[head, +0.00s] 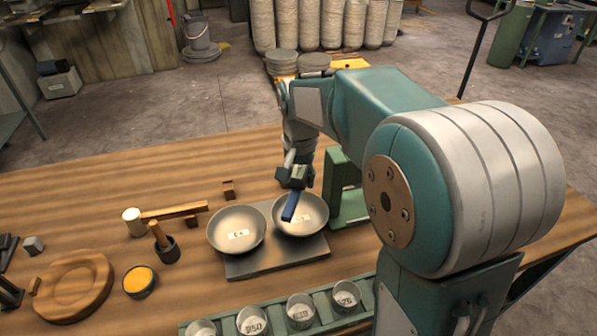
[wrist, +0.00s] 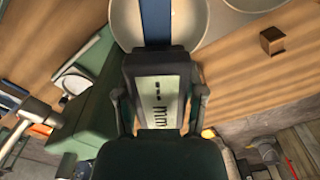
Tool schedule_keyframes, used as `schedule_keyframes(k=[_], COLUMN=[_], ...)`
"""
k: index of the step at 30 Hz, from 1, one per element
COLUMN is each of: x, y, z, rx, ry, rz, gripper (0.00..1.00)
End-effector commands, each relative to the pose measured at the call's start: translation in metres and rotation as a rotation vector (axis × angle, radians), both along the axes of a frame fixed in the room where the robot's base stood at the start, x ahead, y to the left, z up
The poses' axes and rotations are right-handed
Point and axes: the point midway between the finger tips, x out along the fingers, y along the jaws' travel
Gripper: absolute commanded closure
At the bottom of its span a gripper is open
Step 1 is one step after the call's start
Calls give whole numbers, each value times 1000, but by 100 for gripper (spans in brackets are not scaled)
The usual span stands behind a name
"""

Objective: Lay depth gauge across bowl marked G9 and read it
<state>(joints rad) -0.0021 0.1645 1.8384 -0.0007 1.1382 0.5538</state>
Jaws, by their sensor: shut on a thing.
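My gripper (head: 293,177) is shut on the depth gauge, a blue bar (head: 291,207) with a grey body. In the wrist view, the gauge (wrist: 160,95) sits between both fingers, its display showing dashes and "mm". Its blue bar reaches over a pale metal bowl. In the head view, the gauge is over the right bowl (head: 316,214); I cannot tell whether it touches the rim. The left bowl (head: 236,230) stands beside it, with a white label that looks like "C4". The right bowl's label is partly hidden and unreadable, so I cannot tell which is G9.
Both bowls stand on a dark plate (head: 278,262). A green stand (head: 346,190) is close on the right. A green rack (head: 275,322) with several labelled cups lies in front.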

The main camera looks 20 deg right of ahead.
Motion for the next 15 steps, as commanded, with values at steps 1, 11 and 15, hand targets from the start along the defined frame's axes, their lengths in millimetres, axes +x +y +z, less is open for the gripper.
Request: schedule_keyframes(k=[1,11,15], x=[-1,-1,-1], y=[0,0,-1], z=[0,-18,-30], rx=[-1,1,1], ry=[-1,1,1], rz=[16,29,29], gripper=[100,100,100])
